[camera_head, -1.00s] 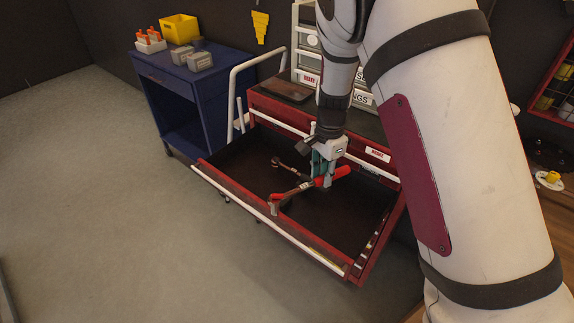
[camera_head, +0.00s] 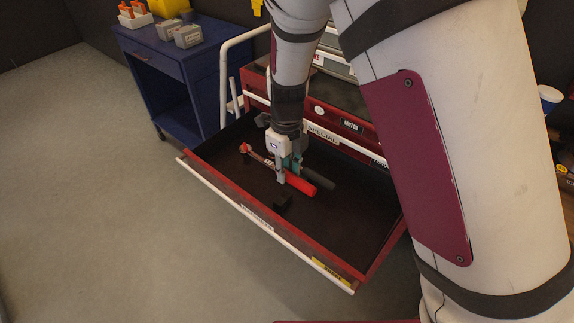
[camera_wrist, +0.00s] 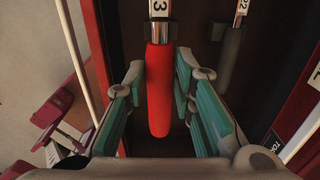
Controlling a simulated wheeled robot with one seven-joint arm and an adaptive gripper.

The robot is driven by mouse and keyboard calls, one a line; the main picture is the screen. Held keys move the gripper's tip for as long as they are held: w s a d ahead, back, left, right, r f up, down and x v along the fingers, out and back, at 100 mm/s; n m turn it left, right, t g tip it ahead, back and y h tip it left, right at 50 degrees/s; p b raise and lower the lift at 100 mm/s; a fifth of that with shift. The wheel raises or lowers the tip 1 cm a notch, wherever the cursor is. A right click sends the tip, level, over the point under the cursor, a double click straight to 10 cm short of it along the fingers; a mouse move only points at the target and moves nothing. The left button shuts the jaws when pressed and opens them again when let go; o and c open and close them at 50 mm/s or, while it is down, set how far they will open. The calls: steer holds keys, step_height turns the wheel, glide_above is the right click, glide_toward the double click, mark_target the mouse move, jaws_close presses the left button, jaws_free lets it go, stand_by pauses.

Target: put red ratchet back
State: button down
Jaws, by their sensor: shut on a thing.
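The red ratchet (camera_head: 300,183) is in the open drawer (camera_head: 330,250), roughly parallel to a dark-handled ratchet (camera_head: 318,173) beside it. My gripper (camera_head: 287,172) points down over the drawer and is shut on the red ratchet. In the wrist view, its red handle (camera_wrist: 159,95) lies between the teal finger pads of my gripper (camera_wrist: 158,92). The dark handle (camera_wrist: 230,52) is to the right, outside the fingers. My gripper partly hides both tools in the head view. I cannot tell whether the red ratchet touches the drawer floor.
The drawer's front edge has a white rail (camera_head: 255,218). A blue cabinet (camera_head: 180,70) stands at the left. The drawer's right part is clear.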

mark_target(287, 200)
steer(key=shift+f+b, duration=3.6)
steer(key=shift+f, duration=0.6)
steer(key=shift+r+p, duration=0.1)
steer(key=shift+p, duration=0.35)
steer(key=shift+f, duration=0.55)
steer(key=c, duration=1.3)
jaws_free()
steer(key=shift+r, duration=0.1)
step_height(287, 200, up, 11)
steer(key=shift+r, duration=0.2)
steer(key=shift+d+r, duration=0.1)
steer(key=shift+r, duration=0.1)
